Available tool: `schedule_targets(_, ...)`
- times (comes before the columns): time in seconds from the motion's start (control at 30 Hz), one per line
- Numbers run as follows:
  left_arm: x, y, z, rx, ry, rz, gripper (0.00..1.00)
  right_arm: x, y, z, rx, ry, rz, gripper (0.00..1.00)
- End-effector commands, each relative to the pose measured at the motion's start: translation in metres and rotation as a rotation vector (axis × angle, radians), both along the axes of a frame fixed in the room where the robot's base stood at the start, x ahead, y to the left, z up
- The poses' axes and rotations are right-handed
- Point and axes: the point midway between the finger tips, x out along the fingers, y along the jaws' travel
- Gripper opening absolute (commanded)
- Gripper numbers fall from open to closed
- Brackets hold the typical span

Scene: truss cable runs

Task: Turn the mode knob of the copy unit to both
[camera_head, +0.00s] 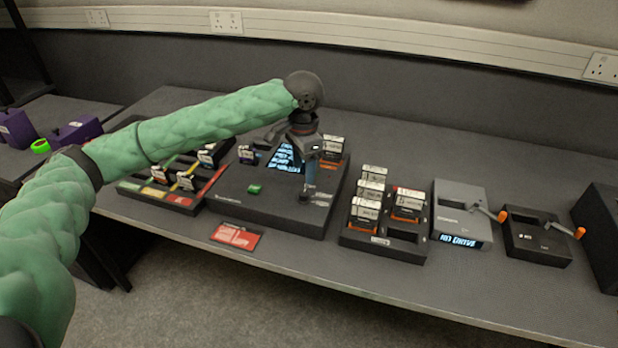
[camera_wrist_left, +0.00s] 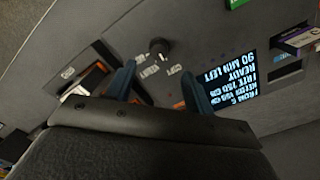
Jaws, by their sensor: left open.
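The copy unit (camera_head: 270,200) is a wide dark box in the middle of the bench with a lit text screen and a green button. Its black mode knob (camera_wrist_left: 159,46) shows in the left wrist view, with small white labels beside it; I cannot tell which label it points to. My left gripper (camera_head: 309,186) is above the unit's right front, pointing down. In the left wrist view its two blue-grey fingers (camera_wrist_left: 158,70) are apart, with the knob beyond and between their tips; they do not appear to grip it. My right gripper is not in view.
A colour-marked tray (camera_head: 180,200) with cartridges is left of the unit. A cartridge rack (camera_head: 385,243) stands to its right, then a grey drive box (camera_head: 462,205) and a black box (camera_head: 535,240) with orange-tipped levers. A red card (camera_head: 236,236) lies in front.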

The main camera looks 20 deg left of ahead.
Motion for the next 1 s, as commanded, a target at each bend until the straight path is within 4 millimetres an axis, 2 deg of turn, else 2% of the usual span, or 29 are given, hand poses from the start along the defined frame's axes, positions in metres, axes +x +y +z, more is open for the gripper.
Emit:
schedule_targets(0.17, 0.0, 0.0, -0.014, 0.001, 0.002, 0.001, 0.53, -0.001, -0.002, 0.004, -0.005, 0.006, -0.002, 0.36)
schedule_targets(0.4, -0.001, 0.0, -0.049, 0.001, 0.001, 0.001, 0.53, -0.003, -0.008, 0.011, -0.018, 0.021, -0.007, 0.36)
schedule_targets(0.6, 0.0, 0.0, -0.07, 0.001, 0.0, 0.001, 0.53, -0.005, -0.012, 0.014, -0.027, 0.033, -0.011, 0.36)
schedule_targets(1.0, -0.001, 0.0, -0.077, 0.001, -0.001, 0.0, 0.51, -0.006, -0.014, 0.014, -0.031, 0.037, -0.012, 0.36)
